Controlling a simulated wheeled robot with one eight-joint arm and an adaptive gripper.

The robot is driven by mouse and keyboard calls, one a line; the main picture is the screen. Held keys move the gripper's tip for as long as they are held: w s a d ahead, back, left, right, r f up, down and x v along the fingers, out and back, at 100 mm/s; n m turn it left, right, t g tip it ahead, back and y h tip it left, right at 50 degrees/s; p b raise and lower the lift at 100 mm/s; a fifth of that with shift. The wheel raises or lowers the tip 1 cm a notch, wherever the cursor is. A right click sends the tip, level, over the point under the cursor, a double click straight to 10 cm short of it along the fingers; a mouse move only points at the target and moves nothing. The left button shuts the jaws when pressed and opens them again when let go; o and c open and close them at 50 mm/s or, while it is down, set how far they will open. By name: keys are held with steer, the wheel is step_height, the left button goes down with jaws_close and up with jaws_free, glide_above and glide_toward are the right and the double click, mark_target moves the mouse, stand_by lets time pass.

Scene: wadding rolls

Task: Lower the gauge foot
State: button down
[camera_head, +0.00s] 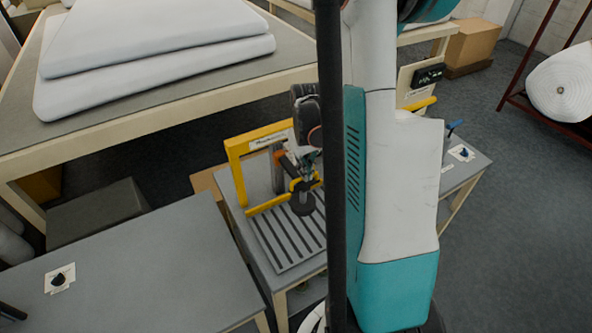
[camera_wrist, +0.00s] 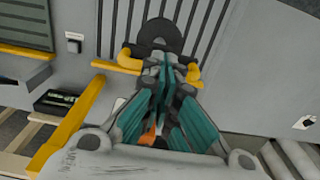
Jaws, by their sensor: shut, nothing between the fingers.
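The gauge foot (camera_head: 302,207) is a dark round disc hanging low over a slatted grey plate (camera_head: 283,262) on a small table. In the wrist view the foot (camera_wrist: 160,33) lies just beyond the fingertips. Yellow bars (camera_head: 268,204) stand beside it, part of a yellow frame (camera_head: 234,165). My gripper (camera_head: 306,160) is above the foot, fingers together and empty. In the wrist view my gripper (camera_wrist: 165,62) overlaps a yellow bar (camera_wrist: 119,66), which shows on both sides of it. Whether the fingers touch the bar or foot is unclear. An orange part (camera_wrist: 150,132) shows behind the fingers.
A grey table (camera_head: 140,272) with a black knob (camera_head: 60,278) is at front left. A large table with white wadding (camera_head: 160,65) is behind. My arm hides the small table's middle; its right end holds a blue-handled switch (camera_head: 453,127).

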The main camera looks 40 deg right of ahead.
steer(key=shift+r+p, duration=1.3)
steer(key=shift+r, duration=0.6)
steer(key=shift+r+p, duration=0.85)
steer(key=shift+r, duration=0.8)
